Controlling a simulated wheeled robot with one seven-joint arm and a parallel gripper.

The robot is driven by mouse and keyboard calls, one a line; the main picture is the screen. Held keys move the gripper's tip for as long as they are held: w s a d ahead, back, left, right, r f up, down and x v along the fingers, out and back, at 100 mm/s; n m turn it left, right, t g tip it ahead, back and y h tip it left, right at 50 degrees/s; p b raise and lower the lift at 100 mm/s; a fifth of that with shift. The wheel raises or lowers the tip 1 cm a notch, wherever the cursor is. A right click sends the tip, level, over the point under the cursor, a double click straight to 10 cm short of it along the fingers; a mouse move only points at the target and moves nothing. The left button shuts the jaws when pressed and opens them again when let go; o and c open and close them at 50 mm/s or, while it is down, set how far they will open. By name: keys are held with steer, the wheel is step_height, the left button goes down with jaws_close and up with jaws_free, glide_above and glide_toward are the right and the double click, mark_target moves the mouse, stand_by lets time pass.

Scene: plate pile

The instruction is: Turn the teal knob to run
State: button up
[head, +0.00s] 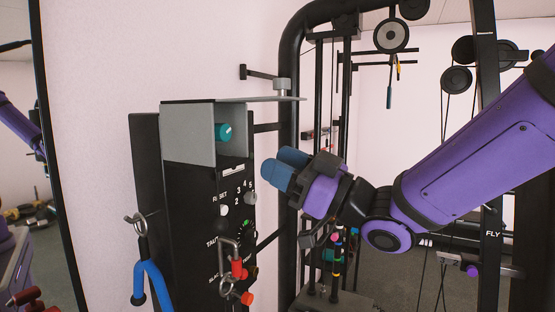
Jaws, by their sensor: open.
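The teal knob (223,132) sits inside a grey open-fronted housing (188,135) at the top of a black control panel (186,220). A white mark shows on the knob, but I cannot read which setting it points to. My gripper (276,170), with blue fingers on a purple arm, is open and empty. It is right of and a little below the knob, apart from the panel. The "run" label cannot be made out.
Lower on the panel are a numbered dial (250,198), a light knob (224,210) and red-tipped clips (238,268). A blue handle (150,285) hangs at lower left. A grey plate (232,100) overhangs the housing. A black gym frame (290,120) stands behind.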

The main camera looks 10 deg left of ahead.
mark_target(226, 132)
stand_by(0.5)
steer(key=shift+s+a+r+m+t, duration=0.2)
steer(key=shift+m+t, duration=0.2)
steer(key=shift+m, duration=0.2)
steer(key=shift+s+a+r+m+t, duration=0.1)
steer(key=shift+a+r+m+t, duration=0.1)
steer(key=shift+m+t, duration=0.3)
steer(key=x, duration=1.1)
steer(key=shift+f, duration=0.1)
steer(key=c, duration=0.6)
